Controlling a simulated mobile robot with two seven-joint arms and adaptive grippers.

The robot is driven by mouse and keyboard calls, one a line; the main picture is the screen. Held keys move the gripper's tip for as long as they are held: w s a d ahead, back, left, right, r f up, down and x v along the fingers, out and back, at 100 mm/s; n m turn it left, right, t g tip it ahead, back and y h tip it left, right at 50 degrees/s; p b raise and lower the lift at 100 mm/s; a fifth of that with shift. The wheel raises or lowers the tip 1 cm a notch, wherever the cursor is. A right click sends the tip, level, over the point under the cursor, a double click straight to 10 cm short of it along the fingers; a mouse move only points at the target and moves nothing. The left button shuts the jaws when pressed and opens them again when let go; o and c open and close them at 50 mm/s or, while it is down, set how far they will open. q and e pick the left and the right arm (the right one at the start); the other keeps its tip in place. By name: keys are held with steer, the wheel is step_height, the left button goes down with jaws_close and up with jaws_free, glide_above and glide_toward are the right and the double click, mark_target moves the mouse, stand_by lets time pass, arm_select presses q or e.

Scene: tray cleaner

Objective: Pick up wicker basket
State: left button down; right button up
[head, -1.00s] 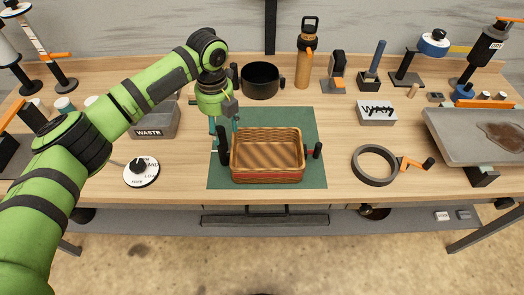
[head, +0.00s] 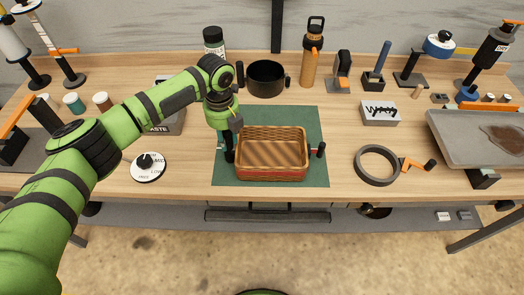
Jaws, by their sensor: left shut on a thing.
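The wicker basket (head: 271,172) is a tan woven, rectangular, open-topped basket with a red band, and it looks empty. It sits on the green mat (head: 310,118) near the front of the workbench. Dark handles stick out at its left and right ends. My left gripper (head: 228,152) is at the basket's left end, pointing down, shut on the left handle. The arm and gripper partly hide that handle. Whether the basket is lifted off the mat cannot be told. My right gripper is not in view.
A black pot (head: 266,79) and an orange bottle (head: 312,52) stand behind the mat. A white dial (head: 148,167) lies to the left. A dark ring with an orange handle (head: 377,165) and a grey tray (head: 480,140) are to the right.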

arm_select(q)
steer(key=shift+w+d+r, duration=0.1)
steer(key=shift+r, duration=0.45)
step_height(320, 180, up, 3)
steer(key=shift+f+b, duration=0.1)
steer(key=shift+b, duration=0.7)
steer(key=s+d+r+b, duration=0.2)
steer(key=s+d+r, duration=0.2)
steer(key=d+r, duration=0.3)
steer(key=d, duration=0.4)
steer(key=shift+b, duration=0.35)
steer(key=shift+s+a, duration=0.1)
steer(key=shift+w+a+f, duration=0.7)
steer(key=shift+a+f, duration=1)
steer(key=shift+a, duration=0.15)
steer(key=shift+w+a+f, duration=0.7)
steer(key=shift+a+f, duration=1)
steer(key=shift+a, duration=0.1)
steer(key=shift+w+a+f, duration=0.7)
steer(key=shift+a+f, duration=1)
steer(key=shift+a, duration=0.15)
steer(key=shift+f, duration=0.1)
